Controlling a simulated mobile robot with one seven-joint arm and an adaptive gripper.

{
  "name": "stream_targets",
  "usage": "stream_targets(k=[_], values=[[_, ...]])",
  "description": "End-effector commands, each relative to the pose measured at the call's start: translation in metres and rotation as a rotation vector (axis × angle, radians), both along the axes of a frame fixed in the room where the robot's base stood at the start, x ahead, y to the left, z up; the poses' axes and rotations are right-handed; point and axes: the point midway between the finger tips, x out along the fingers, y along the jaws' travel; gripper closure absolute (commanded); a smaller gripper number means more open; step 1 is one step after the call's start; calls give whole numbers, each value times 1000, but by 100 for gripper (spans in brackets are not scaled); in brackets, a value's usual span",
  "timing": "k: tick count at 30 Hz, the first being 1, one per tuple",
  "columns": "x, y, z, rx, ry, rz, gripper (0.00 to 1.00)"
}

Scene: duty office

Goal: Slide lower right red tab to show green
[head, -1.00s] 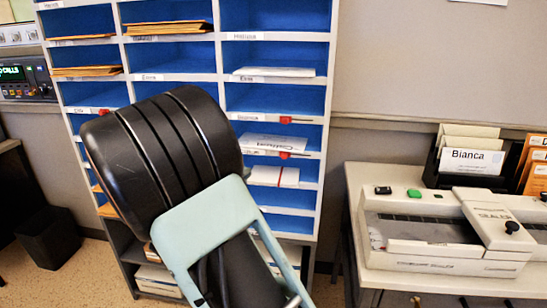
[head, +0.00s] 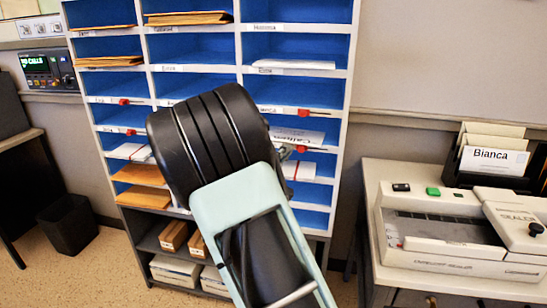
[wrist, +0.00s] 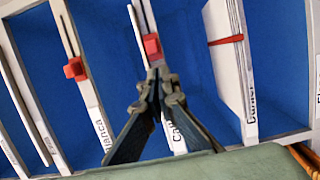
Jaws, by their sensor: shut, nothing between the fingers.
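The lower right red tab (head: 301,149) sits on a shelf-edge strip in the right column of the blue pigeonhole rack. In the wrist view the red tab (wrist: 151,47) is just beyond my fingertips, on a slotted strip. My gripper (wrist: 157,82) is shut and empty, its tips close to this tab; I cannot tell whether they touch it. In the head view my arm hides most of the gripper. Another red tab (head: 303,113) sits one shelf higher; in the wrist view it is on the strip labelled Bianca (wrist: 103,132). No green shows on the strips.
Papers with a red band (wrist: 226,40) lie in the neighbouring slot. Two more red tabs are in the left columns, one upper (head: 124,101) and one lower (head: 130,132). An envelope sealer (head: 450,235) stands on a table at right. A waste bin (head: 68,222) stands at left.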

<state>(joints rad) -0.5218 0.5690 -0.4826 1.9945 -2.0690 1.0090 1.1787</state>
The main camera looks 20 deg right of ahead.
Motion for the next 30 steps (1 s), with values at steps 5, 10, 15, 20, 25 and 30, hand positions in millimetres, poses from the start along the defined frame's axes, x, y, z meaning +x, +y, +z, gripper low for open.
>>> stream_targets(k=[5, 10, 15, 20, 25, 30], values=[[-6, -10, -1, 1, 1, 1, 100], [-7, -12, -1, 0, 1, 1, 100], [-7, -12, -1, 0, 1, 1, 100], [-11, -19, -4, 2, -1, -2, 100], [-22, -37, -6, 2, -2, -5, 100], [-30, -51, -5, 2, -1, -2, 100]])
